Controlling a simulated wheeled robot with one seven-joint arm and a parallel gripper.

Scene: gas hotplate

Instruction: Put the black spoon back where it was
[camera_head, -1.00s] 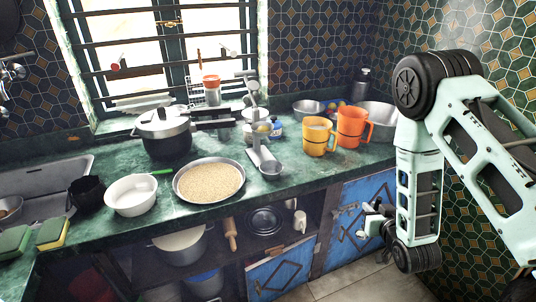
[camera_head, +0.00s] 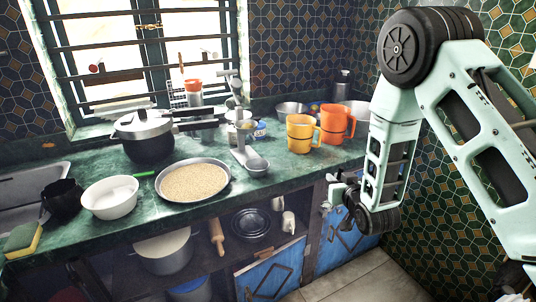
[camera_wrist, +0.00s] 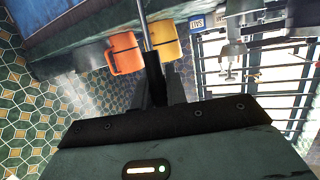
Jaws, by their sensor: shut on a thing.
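My gripper (camera_head: 340,190) hangs in front of the counter's front edge, below and right of the mugs. In the wrist view my gripper (camera_wrist: 155,85) is shut on a thin grey shaft, which I take to be the black spoon (camera_wrist: 146,28). The shaft runs away from the fingers to the top edge of that view; its far end is out of frame. In the head view I cannot make the spoon out clearly against my gripper.
Yellow mug (camera_head: 300,133) and orange mug (camera_head: 336,124) stand near the counter's right end. A grain-filled pan (camera_head: 194,183), white bowl (camera_head: 110,197), pressure cooker (camera_head: 146,137) and metal press (camera_head: 240,150) crowd the green counter (camera_head: 290,166). Blue cupboard doors (camera_head: 272,275) are below.

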